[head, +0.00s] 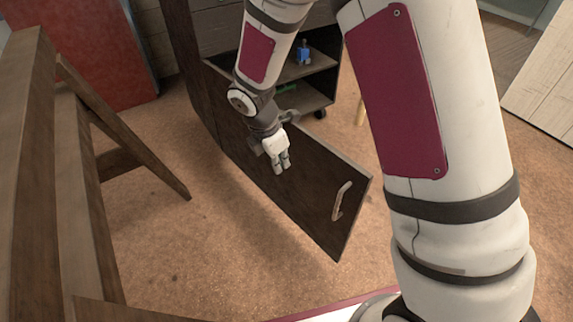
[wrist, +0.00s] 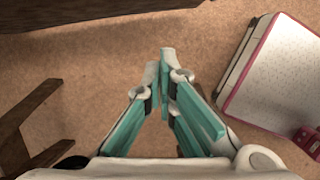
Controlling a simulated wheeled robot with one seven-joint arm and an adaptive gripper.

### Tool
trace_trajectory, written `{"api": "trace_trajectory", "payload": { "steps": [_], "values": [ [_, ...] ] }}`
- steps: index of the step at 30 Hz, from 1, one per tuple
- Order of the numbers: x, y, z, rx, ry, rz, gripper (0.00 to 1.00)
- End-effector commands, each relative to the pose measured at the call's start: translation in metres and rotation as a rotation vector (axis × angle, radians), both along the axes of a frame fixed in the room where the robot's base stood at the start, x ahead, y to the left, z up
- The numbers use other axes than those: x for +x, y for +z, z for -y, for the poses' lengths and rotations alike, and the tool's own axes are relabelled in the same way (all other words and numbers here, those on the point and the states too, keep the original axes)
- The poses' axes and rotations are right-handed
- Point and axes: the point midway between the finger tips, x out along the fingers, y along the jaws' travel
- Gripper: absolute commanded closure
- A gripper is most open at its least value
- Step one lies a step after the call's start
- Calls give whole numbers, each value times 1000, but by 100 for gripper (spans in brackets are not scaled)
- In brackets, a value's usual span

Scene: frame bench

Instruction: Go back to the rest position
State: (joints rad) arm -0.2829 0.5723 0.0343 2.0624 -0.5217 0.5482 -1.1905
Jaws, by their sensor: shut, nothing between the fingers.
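My gripper (head: 282,166) is in the middle of the head view, pointing down, in front of the upper part of an open dark wooden door panel (head: 310,185). I cannot tell from this view whether it touches the panel. In the wrist view my gripper (wrist: 168,62) has its fingertips together, with nothing between them and bare floor below.
The door has a pale handle (head: 341,200). Behind it is an open cabinet (head: 312,97) with a small blue object (head: 304,52) on a shelf. A wooden trestle (head: 120,130) stands at left, before a red panel (head: 85,50). Brown floor (head: 190,245) between is clear.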

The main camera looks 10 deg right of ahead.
Motion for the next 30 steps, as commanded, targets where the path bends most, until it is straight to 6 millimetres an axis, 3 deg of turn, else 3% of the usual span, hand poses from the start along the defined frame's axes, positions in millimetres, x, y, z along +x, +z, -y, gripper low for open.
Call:
{"api": "trace_trajectory", "payload": {
  "steps": [3, 9, 20, 25, 30],
  "values": [
    [-3, 28, -6, 2, 1, 2, 100],
    [-6, 59, -13, 0, -1, 1, 100],
    [-9, 74, -15, 0, -5, -1, 100],
    [-20, 102, 0, 9, -130, 36, 100],
    [-54, 157, 31, 39, -420, 106, 100]
  ]
}}
